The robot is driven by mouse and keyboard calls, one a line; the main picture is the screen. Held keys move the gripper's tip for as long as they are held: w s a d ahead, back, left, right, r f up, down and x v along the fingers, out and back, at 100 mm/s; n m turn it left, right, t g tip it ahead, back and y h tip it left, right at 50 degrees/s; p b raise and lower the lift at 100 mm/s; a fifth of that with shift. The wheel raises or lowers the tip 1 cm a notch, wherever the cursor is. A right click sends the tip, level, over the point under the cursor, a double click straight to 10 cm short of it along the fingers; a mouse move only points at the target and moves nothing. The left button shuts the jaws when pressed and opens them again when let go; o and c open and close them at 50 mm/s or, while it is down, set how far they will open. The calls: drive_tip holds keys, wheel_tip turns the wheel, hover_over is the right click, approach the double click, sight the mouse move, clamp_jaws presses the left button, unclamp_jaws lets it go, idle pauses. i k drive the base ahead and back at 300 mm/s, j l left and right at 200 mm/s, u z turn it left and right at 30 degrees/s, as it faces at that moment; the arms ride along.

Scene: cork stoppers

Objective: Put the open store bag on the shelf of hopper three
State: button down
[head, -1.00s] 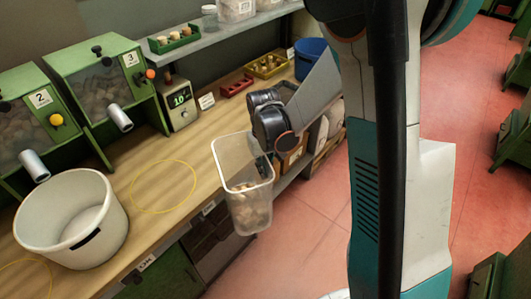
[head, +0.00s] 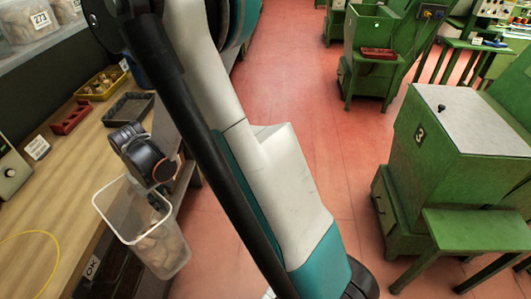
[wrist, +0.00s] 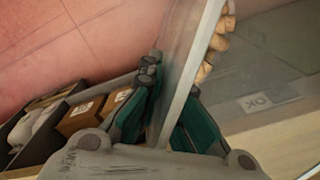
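My gripper (wrist: 168,112) is shut on the upper wall of a clear plastic bin (head: 121,212), one finger on each side. The bin hangs tilted beside the bench front and holds several corks (head: 160,245); the corks also show in the wrist view (wrist: 217,45). A green hopper marked 3 (head: 420,132) stands on the floor at the right in the head view, with a closed-looking grey top. A flat green shelf (head: 478,230) juts out at its front, bare. In the wrist view, a pale bag (wrist: 38,130) lies in a dark container at lower left; I cannot tell whether it is open.
The wooden bench (head: 75,165) runs along the left with a black tray (head: 129,106), a red tray (head: 71,117) and a yellow tray (head: 102,83) of corks. Red floor (head: 320,150) is clear between bench and hopper. Another green machine (head: 375,50) stands farther back.

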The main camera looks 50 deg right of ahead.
sight(483, 228)
drive_tip(key=z, duration=0.9)
drive_tip(key=i+z, duration=0.1)
drive_tip(key=z, duration=1.25)
drive_tip(key=i+z, duration=0.1)
drive_tip(key=z, duration=1.25)
drive_tip(key=i+z, duration=0.1)
drive_tip(key=i, duration=0.9)
